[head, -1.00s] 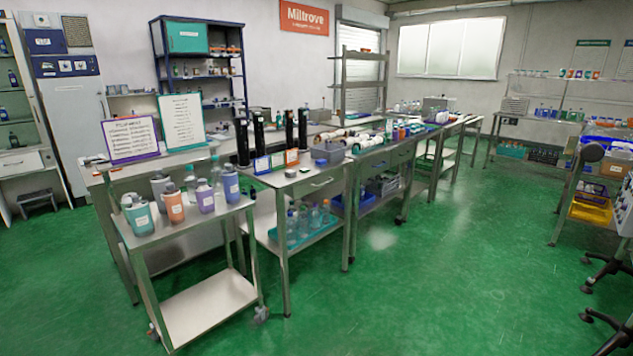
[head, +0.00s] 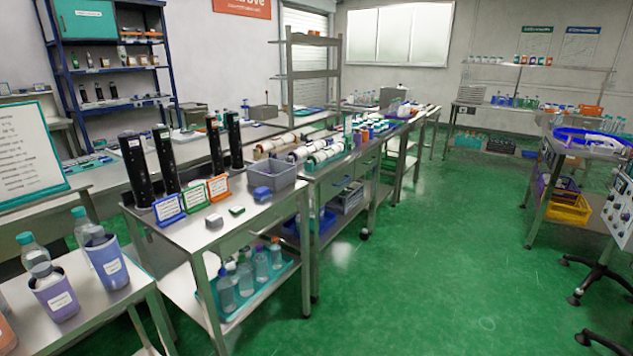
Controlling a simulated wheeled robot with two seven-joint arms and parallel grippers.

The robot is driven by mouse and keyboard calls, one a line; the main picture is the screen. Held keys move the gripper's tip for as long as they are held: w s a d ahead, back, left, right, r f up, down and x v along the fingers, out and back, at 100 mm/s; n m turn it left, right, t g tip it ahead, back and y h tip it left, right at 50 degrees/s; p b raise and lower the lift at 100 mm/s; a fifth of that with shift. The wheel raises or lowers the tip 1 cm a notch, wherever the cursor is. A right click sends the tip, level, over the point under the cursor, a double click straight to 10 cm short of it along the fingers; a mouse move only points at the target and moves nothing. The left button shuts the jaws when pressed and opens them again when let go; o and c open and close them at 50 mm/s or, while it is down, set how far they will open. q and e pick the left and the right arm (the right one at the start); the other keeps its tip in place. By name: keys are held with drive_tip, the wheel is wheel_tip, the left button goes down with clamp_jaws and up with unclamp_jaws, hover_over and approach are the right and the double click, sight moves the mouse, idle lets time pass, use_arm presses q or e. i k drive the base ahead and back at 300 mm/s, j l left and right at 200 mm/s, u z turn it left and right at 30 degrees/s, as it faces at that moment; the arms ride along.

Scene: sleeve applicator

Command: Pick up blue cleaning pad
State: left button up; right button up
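A small blue block (head: 262,193), which may be the blue cleaning pad, sits on the steel table (head: 255,222) at the middle left, beside a grey-blue open bin (head: 282,176). Its exact shape is too small to tell. A small grey block (head: 214,221) and a small dark green block (head: 237,210) lie near it, toward the table's front. Neither of my grippers shows in the head view.
Black cylinders (head: 136,168) and blue, green and orange framed cards (head: 194,197) stand on the same table. A cart with purple cups (head: 57,297) and bottles is at lower left. Green floor (head: 430,270) is clear at centre right; a wheeled stand (head: 580,268) is at right.

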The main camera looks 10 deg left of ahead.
sight(263, 193)
drive_tip(key=i+l+u, duration=0.1)
drive_tip(key=i, duration=0.3)
drive_tip(key=i+l, duration=0.2)
drive_tip(key=i, duration=0.2)
drive_tip(key=i+l+u, duration=0.15)
drive_tip(key=i, duration=0.25)
